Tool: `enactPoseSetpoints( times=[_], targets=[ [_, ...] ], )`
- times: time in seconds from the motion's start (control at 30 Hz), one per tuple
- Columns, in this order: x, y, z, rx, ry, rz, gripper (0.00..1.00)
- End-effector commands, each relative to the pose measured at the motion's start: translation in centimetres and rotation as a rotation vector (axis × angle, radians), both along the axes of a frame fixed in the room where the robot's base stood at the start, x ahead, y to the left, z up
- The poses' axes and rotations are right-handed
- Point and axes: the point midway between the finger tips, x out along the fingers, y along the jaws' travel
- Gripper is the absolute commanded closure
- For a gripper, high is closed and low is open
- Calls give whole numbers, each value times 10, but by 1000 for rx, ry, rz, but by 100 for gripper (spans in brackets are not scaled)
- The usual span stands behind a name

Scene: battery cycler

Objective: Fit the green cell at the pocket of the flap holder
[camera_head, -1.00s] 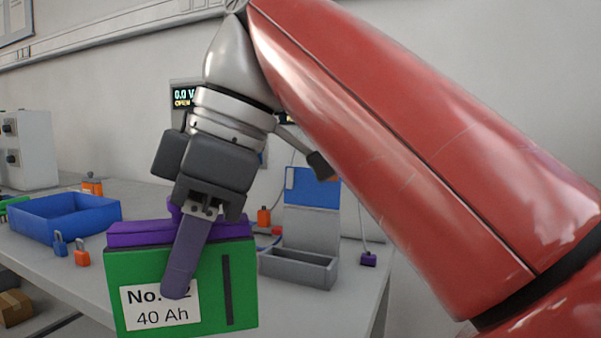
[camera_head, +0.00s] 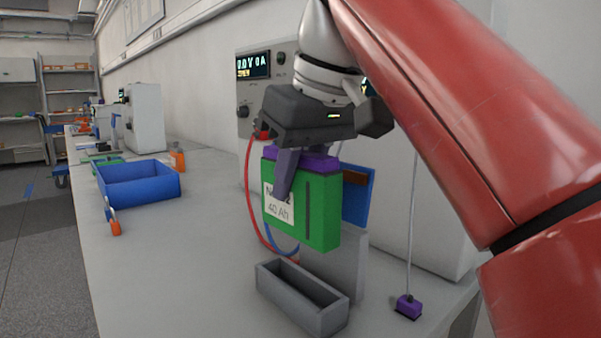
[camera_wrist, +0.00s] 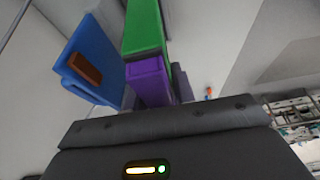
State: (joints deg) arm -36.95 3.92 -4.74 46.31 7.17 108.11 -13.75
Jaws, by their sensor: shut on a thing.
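The green cell (camera_head: 324,215) has a purple top and a white label reading 40 Ah. My gripper (camera_head: 291,172) is shut on its purple top and holds it upright in the air. The flap holder is a grey open tray (camera_head: 269,286) on the bench with a grey back plate (camera_head: 335,272) and a blue flap (camera_head: 357,196) standing up. The tray's pocket looks empty. In the wrist view the cell (camera_wrist: 143,28) and the blue flap (camera_wrist: 88,52) show side by side.
The cycler (camera_head: 265,92) with its lit display stands behind, with red and blue leads (camera_head: 249,190) running down near the holder. A purple plug (camera_head: 408,307) sits right of the tray. A blue bin (camera_head: 140,190) and an orange-and-blue padlock-like item (camera_head: 114,225) lie left. The bench's middle is clear.

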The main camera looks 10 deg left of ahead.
Motion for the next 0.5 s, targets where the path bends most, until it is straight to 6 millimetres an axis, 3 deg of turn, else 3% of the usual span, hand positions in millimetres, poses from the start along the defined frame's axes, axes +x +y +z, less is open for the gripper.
enactPoseSetpoints(
  times=[0.5],
  targets=[
    [-1,-1,-39,3,-2,-1,100]
  ],
)
